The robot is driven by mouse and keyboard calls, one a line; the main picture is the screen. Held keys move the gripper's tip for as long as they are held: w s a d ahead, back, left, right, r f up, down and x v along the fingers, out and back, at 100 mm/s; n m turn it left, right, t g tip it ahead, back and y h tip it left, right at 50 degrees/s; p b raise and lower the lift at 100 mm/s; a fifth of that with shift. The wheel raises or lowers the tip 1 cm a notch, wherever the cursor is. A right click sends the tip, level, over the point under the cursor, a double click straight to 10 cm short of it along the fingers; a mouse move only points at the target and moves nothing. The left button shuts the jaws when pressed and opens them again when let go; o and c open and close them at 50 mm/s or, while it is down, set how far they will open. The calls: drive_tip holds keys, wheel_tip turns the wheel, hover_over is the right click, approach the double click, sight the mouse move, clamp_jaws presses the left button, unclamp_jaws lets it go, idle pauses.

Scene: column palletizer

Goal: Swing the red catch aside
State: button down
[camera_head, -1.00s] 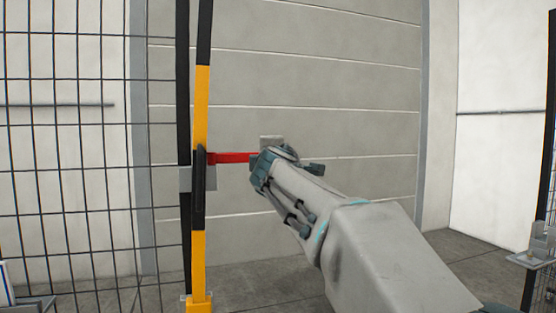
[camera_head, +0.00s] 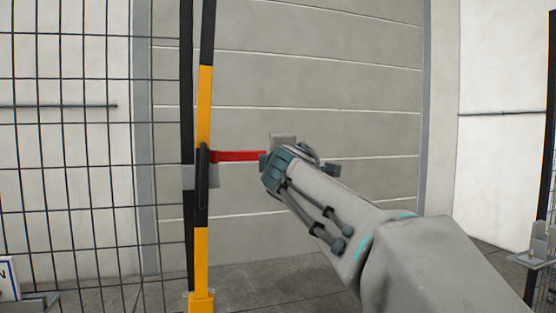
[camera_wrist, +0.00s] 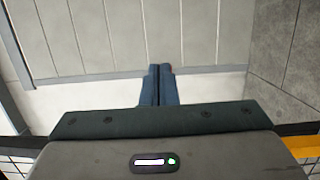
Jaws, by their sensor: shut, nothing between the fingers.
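The red catch (camera_head: 238,156) is a flat bar that sticks out level to the right from the black and yellow post (camera_head: 203,100) in the head view. Its right end reaches the front of my gripper (camera_head: 265,162); I cannot tell whether they touch, as the wrist hides the fingertips in part. In the wrist view my gripper's two blue fingers (camera_wrist: 158,85) are closed together with nothing between them. The catch is not clearly seen in the wrist view.
A black mesh fence (camera_head: 90,150) stands left of the post, with a grey plate (camera_head: 190,178) at the catch's height. A grey panelled wall (camera_head: 330,75) lies behind. A second dark post (camera_head: 541,160) stands at the far right. The floor between is open.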

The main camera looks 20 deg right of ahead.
drive_tip(key=s+d+p, duration=0.2)
drive_tip(key=s+d, duration=0.4)
drive_tip(key=shift+d, duration=0.1)
drive_tip(key=s+a+f+m+g+p, duration=0.1)
drive_tip(key=s+a+f+m+g, duration=0.2)
drive_tip(key=f, duration=0.6)
drive_tip(key=s+f+m+g+p, duration=0.1)
drive_tip(key=s+f+m+g, duration=0.3)
drive_tip(key=f, duration=0.5)
drive_tip(key=s+a+f+m+g+y+p, duration=0.1)
drive_tip(key=s+a+f+m+g, duration=0.3)
drive_tip(key=s+f, duration=0.4)
drive_tip(key=s+a+f+m+g+y+p, duration=0.1)
drive_tip(key=s+a+f+m+g+y, duration=0.1)
drive_tip(key=s+f, duration=0.5)
wheel_tip(320, 180, down, 3)
drive_tip(key=a+m+g, duration=0.1)
drive_tip(key=a+m, duration=0.1)
drive_tip(key=shift+s+a+m+g+y, duration=0.15)
drive_tip(key=shift+s+m+g+y, duration=0.15)
drive_tip(key=shift+s+g+y, duration=0.1)
